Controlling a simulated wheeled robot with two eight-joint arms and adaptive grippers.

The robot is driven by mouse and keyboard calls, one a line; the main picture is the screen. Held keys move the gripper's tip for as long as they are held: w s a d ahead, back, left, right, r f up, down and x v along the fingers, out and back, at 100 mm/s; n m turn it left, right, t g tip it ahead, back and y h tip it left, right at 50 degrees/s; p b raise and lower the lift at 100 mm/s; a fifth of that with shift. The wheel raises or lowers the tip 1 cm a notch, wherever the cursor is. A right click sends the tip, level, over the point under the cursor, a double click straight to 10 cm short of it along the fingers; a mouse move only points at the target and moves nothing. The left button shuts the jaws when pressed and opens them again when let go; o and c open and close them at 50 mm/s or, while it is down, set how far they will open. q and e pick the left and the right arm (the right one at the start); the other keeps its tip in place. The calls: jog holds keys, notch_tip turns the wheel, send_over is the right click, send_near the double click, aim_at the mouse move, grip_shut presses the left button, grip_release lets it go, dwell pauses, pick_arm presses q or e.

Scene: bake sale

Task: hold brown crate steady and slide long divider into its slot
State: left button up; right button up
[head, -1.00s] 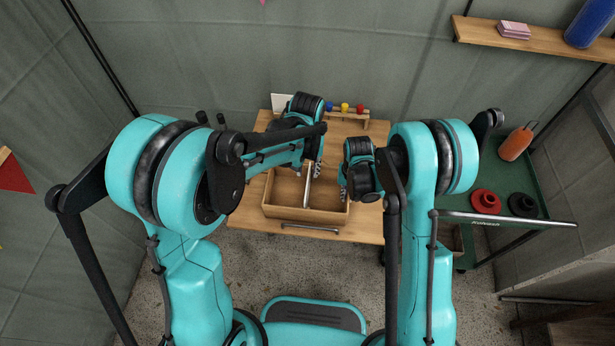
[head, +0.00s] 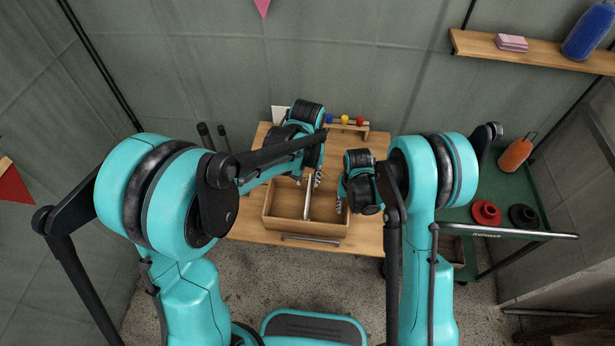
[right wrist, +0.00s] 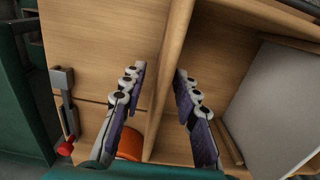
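The brown crate (head: 288,225) stands on the table, open side up. The long divider (head: 307,207) is a pale strip running front to back inside it, near the middle; a pale panel (right wrist: 272,105) in the right wrist view looks like its face. Whether its ends sit in the slot is hidden. My left gripper (head: 309,181) is over the divider's far part, its fingers apart on either side with the strip between them. My right gripper (head: 343,189) is at the crate's right wall. In the right wrist view its fingers (right wrist: 160,70) are spread, with the wall (right wrist: 172,62) between them.
The wooden table (head: 362,232) has bare room right of the crate. A small rack (head: 346,128) with coloured pegs stands at the back. A green cart (head: 500,185) at the right carries red and black round pieces and an orange item.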

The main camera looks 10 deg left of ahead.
jog(key=shift+r, duration=0.1)
